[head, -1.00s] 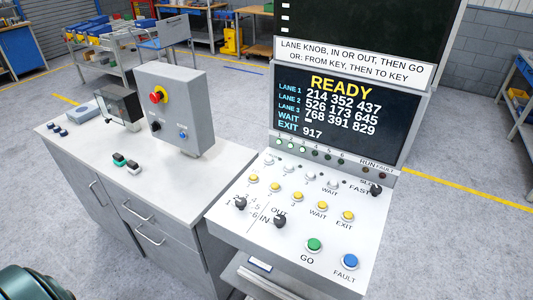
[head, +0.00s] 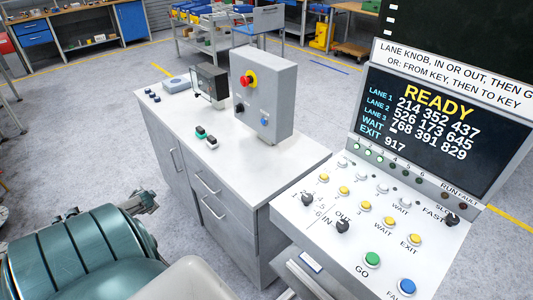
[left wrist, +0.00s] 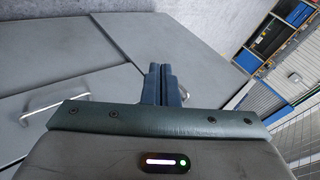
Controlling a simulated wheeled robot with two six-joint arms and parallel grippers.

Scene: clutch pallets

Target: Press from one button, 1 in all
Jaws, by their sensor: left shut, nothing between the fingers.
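The sloped console (head: 312,229) stands at the right in the head view. Its upper row has several white buttons, one of them at the left end (head: 345,163), another marked WAIT (head: 405,203). Below runs a row of yellow buttons, starting at the left one (head: 323,177) and ending at EXIT (head: 415,238). I cannot read which row is "from". The screen (head: 430,135) says READY, with numbers for three lanes and 917 at EXIT. My left gripper (head: 150,200) is left of the cabinet, far from the console; its fingers (left wrist: 163,85) are shut and empty in the left wrist view. My right gripper is out of view.
A white-topped cabinet (head: 285,160) stands between my left arm and the console, bearing a grey box (head: 270,95) with a red knob.

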